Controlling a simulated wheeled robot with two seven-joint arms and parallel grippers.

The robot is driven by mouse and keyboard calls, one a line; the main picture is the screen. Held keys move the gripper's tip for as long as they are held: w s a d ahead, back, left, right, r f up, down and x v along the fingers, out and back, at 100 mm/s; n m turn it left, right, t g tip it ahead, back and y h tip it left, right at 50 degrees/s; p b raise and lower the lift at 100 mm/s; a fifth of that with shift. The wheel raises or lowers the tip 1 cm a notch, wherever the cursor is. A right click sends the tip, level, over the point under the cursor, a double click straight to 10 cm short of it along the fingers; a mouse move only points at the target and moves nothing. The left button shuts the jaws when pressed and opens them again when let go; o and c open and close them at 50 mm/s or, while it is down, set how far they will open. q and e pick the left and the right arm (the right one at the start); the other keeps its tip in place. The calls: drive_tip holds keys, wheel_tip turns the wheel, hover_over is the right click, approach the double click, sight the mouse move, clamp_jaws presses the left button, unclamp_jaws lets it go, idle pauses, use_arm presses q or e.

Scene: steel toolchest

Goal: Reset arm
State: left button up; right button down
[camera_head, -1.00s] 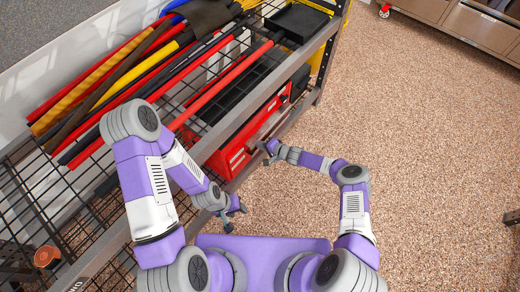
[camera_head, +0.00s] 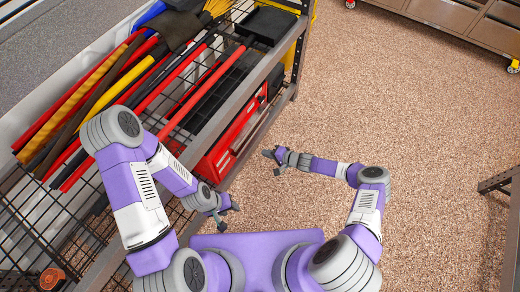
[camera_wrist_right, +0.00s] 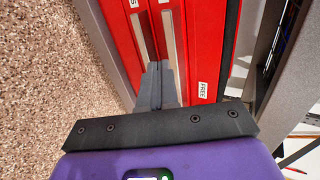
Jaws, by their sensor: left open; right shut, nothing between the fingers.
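My left gripper (camera_head: 226,208) is open and empty, low beside the front edge of the steel rack. My right gripper (camera_head: 270,160) is shut and empty over the floor, to the right of the red toolchest (camera_head: 222,160). In the right wrist view, my right gripper's shut fingers (camera_wrist_right: 158,84) show in front of the red toolchest's drawer fronts (camera_wrist_right: 203,40). They appear apart from the chest in the head view. Both arms are bent in front of my body.
The steel rack (camera_head: 222,113) runs along the left, with coloured rods (camera_head: 95,90) and a black tray (camera_head: 268,24) on its wire shelf. A brown cabinet (camera_head: 455,15) stands at the back right. A dark frame (camera_head: 500,183) stands at the right edge. The speckled floor between is clear.

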drive_tip(key=shift+s+d+r, duration=0.15)
drive_tip(key=shift+s+d, duration=0.05)
drive_tip(key=shift+d, duration=0.05)
drive_tip(key=s+a+r+n+g+h+p, duration=0.1)
drive_tip(key=s+a+r+n+g, duration=0.15)
drive_tip(key=s, duration=0.35)
drive_tip(key=s+a+r+n+g+h, duration=0.1)
drive_tip(key=s+a+g, duration=0.15)
drive_tip(key=s, duration=0.45)
drive_tip(key=s+d+r+h, duration=0.1)
drive_tip(key=s+d+r, duration=0.3)
drive_tip(key=s, duration=0.2)
drive_tip(key=s+d+r+g+h, duration=0.1)
drive_tip(key=s+d+r+h, duration=0.1)
drive_tip(key=s+r, duration=0.3)
drive_tip(key=shift+s+d+n+h+p, duration=0.3)
drive_tip(key=shift+s+d+n+p, duration=0.15)
drive_tip(key=shift+s+d, duration=0.6)
drive_tip(key=shift+s+a, duration=0.15)
drive_tip(key=shift+a, duration=0.05)
